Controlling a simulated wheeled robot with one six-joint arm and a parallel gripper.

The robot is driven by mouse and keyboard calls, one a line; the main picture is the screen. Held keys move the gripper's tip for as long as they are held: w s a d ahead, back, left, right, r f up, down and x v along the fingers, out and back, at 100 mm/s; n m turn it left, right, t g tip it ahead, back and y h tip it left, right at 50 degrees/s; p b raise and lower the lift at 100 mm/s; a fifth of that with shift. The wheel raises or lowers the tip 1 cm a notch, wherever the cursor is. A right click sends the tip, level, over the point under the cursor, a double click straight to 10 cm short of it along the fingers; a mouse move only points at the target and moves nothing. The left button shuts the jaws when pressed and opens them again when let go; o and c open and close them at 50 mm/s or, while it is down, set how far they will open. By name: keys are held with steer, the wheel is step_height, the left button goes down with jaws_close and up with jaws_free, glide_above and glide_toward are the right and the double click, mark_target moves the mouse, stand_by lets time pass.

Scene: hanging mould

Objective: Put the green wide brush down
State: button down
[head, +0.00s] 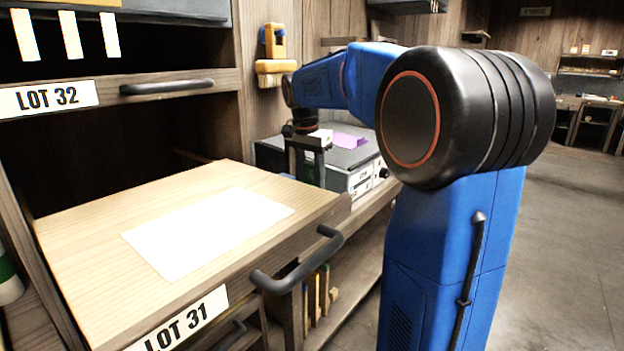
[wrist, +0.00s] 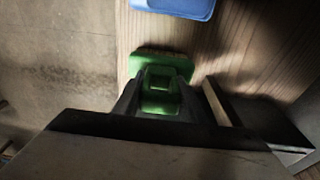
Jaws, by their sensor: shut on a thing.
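The green wide brush (wrist: 165,66) shows in the wrist view between the dark fingers of my gripper (wrist: 160,98), which is shut on it. Its wide green end lies over a wooden surface (wrist: 245,50); I cannot tell whether it touches that surface. In the head view my gripper (head: 306,165) points down in front of the grey box, beyond the open drawer.
A blue object (wrist: 180,6) lies ahead of the brush. The grey box (head: 350,160) carries a purple item (head: 350,141). The open LOT 31 drawer (head: 95,205) holds a white sheet (head: 208,232); its handle (head: 300,268) juts out. Several coloured-handled tools (head: 320,292) stand below.

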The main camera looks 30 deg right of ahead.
mark_target(311, 164)
steer(key=shift+f, duration=0.1)
steer(key=c, duration=1.1)
jaws_free()
steer(key=shift+s+a+r, duration=0.1)
steer(key=shift+a+r, duration=0.1)
steer(key=shift+r, duration=1.1)
steer(key=shift+s+a+r, duration=0.1)
steer(key=shift+a+r, duration=0.05)
steer(key=shift+r, duration=1.1)
steer(key=shift+a+r, duration=0.2)
steer(key=shift+r, duration=1.1)
